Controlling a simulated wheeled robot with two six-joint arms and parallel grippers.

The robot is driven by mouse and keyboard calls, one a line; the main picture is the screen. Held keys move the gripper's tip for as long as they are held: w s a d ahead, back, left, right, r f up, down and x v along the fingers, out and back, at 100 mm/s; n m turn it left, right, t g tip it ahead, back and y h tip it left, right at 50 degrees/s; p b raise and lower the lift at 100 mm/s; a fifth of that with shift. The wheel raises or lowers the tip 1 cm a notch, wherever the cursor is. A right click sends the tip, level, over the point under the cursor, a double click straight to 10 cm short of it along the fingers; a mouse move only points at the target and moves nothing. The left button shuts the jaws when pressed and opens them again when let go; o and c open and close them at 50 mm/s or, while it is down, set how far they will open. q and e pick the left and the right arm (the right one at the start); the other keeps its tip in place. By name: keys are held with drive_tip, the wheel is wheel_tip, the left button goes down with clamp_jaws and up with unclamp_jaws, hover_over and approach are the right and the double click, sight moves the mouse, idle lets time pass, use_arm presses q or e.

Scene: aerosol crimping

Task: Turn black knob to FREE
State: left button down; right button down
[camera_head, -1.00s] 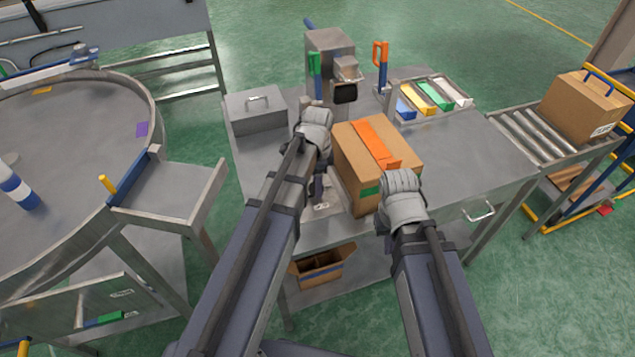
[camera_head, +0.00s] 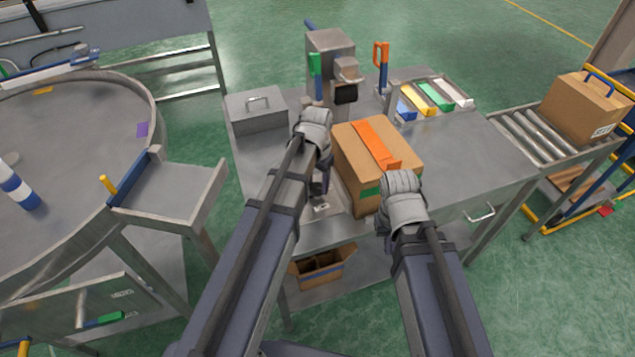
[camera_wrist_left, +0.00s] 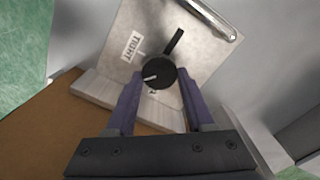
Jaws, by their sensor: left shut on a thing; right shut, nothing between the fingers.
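The black knob (camera_wrist_left: 158,72) shows in the left wrist view on a pale metal plate (camera_wrist_left: 185,45). A dark bar sticks up and right from it, and a white mark on it points left and slightly down. A label reading TIGHT (camera_wrist_left: 131,46) is at its upper left; I see no FREE label. My left gripper (camera_wrist_left: 160,88) is shut on the knob, one purple finger on each side. In the head view my left gripper (camera_head: 321,186) is low, left of the carton, and the knob is hidden. My right gripper (camera_head: 384,222) is at the carton's front right; its fingertips are largely hidden.
The cardboard carton (camera_head: 350,170) with orange tape stands on the metal table (camera_head: 465,150), close between my arms. The table's right part is clear.

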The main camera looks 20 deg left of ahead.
sight(316, 186)
use_arm(q)
drive_tip(key=n, duration=0.4)
drive_tip(key=shift+a+n, duration=0.1)
drive_tip(key=shift+n, duration=2.1)
drive_tip(key=shift+c, duration=1.3)
unclamp_jaws()
wheel_tip(316, 186, up, 8)
drive_tip(key=p, duration=0.8)
